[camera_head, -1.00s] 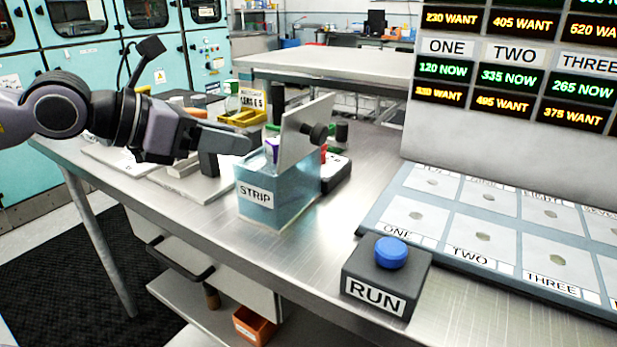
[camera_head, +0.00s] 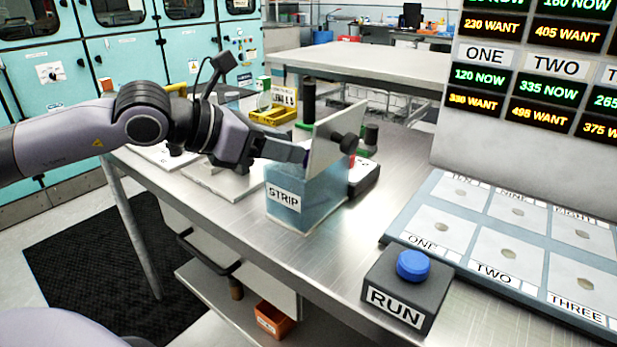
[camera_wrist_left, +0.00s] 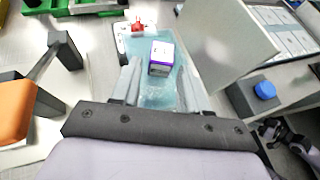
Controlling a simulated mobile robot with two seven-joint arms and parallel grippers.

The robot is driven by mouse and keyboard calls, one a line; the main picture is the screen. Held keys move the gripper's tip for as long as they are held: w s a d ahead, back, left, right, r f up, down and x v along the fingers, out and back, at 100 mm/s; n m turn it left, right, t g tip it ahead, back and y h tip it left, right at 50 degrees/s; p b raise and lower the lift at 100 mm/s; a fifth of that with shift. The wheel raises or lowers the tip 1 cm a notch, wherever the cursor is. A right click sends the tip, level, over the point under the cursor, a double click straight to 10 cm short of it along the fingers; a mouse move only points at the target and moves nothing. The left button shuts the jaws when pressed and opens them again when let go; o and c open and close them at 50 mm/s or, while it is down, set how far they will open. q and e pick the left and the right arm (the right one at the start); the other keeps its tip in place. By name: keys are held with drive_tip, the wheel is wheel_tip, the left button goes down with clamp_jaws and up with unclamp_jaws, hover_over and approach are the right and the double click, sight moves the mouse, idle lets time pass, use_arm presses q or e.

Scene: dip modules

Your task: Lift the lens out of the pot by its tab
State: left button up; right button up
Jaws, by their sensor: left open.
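The pot (camera_head: 300,205) is a translucent blue box labelled STRIP on the steel bench. A grey plate with a black knob stands tilted at its right side. In the left wrist view a small purple piece with a white top, seemingly the lens (camera_wrist_left: 161,58), sits inside the pot (camera_wrist_left: 155,97); I cannot make out its tab. My left gripper (camera_head: 300,153) is at the pot's top, left of the plate. In the wrist view its open fingers (camera_wrist_left: 160,84) point at the purple piece, one on either side of the near space, with nothing between them.
A black RUN box with a blue button (camera_head: 413,265) stands at the front right. The grey plate (camera_wrist_left: 225,40) rises close to the right finger. A panel with numbered pads (camera_head: 520,240) lies further right. A yellow tray (camera_head: 272,112) is behind. The bench before the pot is clear.

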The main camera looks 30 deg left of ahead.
sight(297, 172)
use_arm(q)
drive_tip(key=shift+p+x, duration=0.7)
drive_tip(key=shift+x, duration=0.9)
clamp_jaws()
